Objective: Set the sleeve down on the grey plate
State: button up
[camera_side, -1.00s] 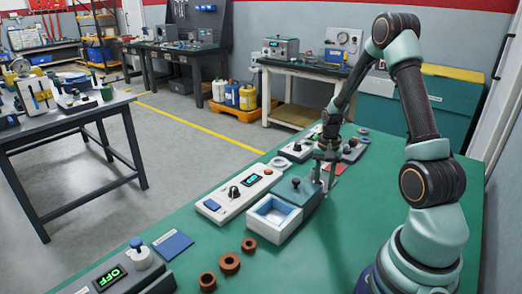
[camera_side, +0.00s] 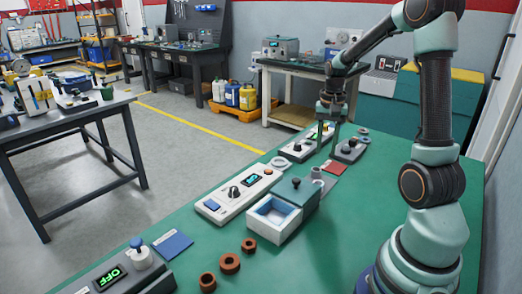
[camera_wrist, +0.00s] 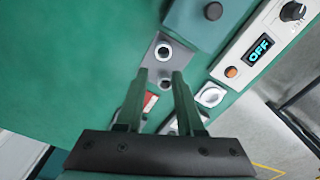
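The sleeve (camera_side: 316,173) is a small light-grey cylinder standing upright on the grey plate (camera_side: 328,184), just behind the teal-lidded box. In the wrist view a pale ring with a dark hole, seemingly the sleeve (camera_wrist: 163,51), lies on the grey plate (camera_wrist: 150,53). A second, smaller ring (camera_wrist: 165,85) shows near the plate's lower edge; I cannot tell what it is. My gripper (camera_side: 327,152) is open and empty, raised above and behind the sleeve, apart from it. In the wrist view its fingers (camera_wrist: 158,74) stand apart with nothing held between them.
The open box (camera_side: 270,216) with its teal lid block stands in front of the plate. A white control unit (camera_side: 238,196) is to its left. A red pad (camera_side: 334,168) lies behind the plate. Several brown rings (camera_side: 230,263) lie in front. The bench right of the box is clear.

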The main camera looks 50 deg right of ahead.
jog(key=a+r+n+t, duration=0.1)
jog(key=a+r+n, duration=0.2)
jog(key=a, duration=0.5)
jog(key=s+a+r+n+t, duration=0.1)
jog(key=a+r+n, duration=0.3)
jog(key=a, duration=0.4)
jog(key=s+a+r+n+t, duration=0.1)
jog(key=a+r+n+t, duration=0.2)
jog(key=a+n, duration=0.3)
jog(key=shift+s+a+r, duration=0.15)
jog(key=shift+a, duration=1)
